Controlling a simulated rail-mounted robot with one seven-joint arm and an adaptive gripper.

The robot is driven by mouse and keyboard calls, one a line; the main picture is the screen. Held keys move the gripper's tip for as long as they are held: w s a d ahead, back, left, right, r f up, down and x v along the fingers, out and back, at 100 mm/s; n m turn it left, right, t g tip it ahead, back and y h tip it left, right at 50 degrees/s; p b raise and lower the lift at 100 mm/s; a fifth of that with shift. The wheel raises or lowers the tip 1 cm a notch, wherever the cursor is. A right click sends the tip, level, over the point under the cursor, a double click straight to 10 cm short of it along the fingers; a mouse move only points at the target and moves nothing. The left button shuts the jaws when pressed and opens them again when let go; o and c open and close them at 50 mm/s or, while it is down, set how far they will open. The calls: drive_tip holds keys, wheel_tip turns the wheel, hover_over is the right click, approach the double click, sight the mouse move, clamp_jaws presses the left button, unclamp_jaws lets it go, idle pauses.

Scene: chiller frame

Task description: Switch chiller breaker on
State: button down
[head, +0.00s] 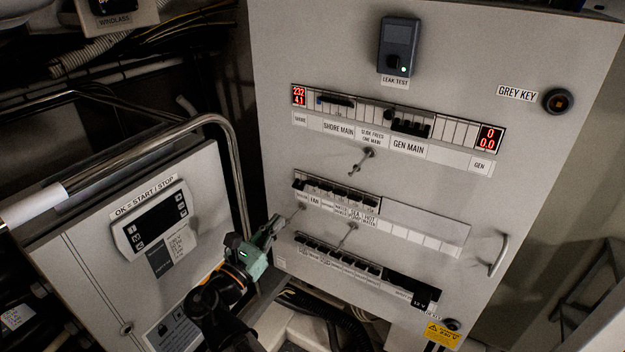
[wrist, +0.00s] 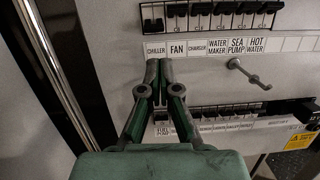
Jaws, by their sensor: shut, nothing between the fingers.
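The chiller breaker (wrist: 153,25) is the leftmost black switch in the middle breaker row, above the CHILLER label (wrist: 153,50). Its dark lever sits lower than those of the switches to its right. In the head view the chiller breaker (head: 298,185) is at the row's left end. My green gripper (wrist: 159,63) is shut and empty, with its fingertips together just below the breaker, near the CHILLER and FAN labels. In the head view my gripper (head: 299,209) points up at the row's left end. Contact with the panel cannot be told.
Neighbouring switches (wrist: 228,8) run to the right. A small metal latch (wrist: 243,72) sticks out at lower right. The lower breaker row (head: 340,257) lies beneath. A bent metal pipe (head: 215,120) and the control box (head: 155,220) stand at left. A door handle (head: 499,255) is at right.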

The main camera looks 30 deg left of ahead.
sight(298, 187)
drive_tip(key=shift+s+a+f+n+y, duration=0.25)
drive_tip(key=shift+f+n+y, duration=0.05)
drive_tip(key=shift+n+y, duration=0.1)
drive_tip(key=p+x, duration=0.1)
drive_tip(key=x, duration=0.9)
drive_tip(key=shift+f, duration=0.1)
drive_tip(key=shift+d+p, duration=0.15)
drive_tip(key=shift+p, duration=0.25)
drive_tip(key=shift+r+g, duration=0.25)
drive_tip(key=shift+g, duration=0.05)
drive_tip(key=shift+p, duration=0.45)
